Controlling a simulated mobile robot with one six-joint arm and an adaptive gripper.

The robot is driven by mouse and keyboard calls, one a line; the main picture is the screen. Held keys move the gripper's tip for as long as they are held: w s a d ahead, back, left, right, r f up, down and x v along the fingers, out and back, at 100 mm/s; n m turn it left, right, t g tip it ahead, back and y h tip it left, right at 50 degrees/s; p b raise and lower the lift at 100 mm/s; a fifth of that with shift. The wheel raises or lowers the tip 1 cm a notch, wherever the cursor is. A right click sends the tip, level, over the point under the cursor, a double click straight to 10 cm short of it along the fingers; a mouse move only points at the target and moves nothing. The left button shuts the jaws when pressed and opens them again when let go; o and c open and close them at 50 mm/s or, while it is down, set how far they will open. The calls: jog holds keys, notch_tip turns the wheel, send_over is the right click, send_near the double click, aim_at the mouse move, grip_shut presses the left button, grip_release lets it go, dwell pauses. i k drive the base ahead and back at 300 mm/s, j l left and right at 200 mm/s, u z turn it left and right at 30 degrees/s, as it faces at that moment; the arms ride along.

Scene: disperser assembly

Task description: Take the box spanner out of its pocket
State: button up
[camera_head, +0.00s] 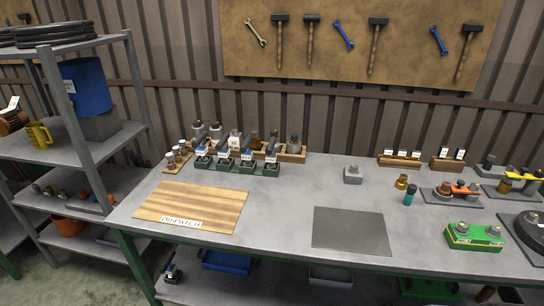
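I cannot make out for certain which item is the box spanner, or its pocket; the parts on the bench are small in this view. A small upright piece with a teal body and dark top (409,195) stands on the grey bench, beside a brass-coloured cylinder (401,181). Two wooden blocks with white-labelled slots, one wider (399,162) and one narrower (447,164), stand at the back right. A row of dark green holders (237,166) with labelled items stands at the back left. My gripper is not in view.
A wooden board marked DISPATCH (190,207) lies front left, and a dark grey mat (350,231) lies front centre. A green box with knobs (475,236) and mats with parts (452,194) crowd the right. A shelf rack (82,150) stands left. Tools hang on a wall board (300,60).

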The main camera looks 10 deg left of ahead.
aim_at(271, 158)
jog(key=i+j+u, duration=0.1)
jog(key=u, duration=0.35)
jog(key=i+u, duration=0.25)
jog(key=u, duration=0.2)
jog(key=i+u, duration=0.15)
jog(key=i, duration=0.45)
jog(key=i+l+u, duration=0.2)
jog(key=i, duration=0.35)
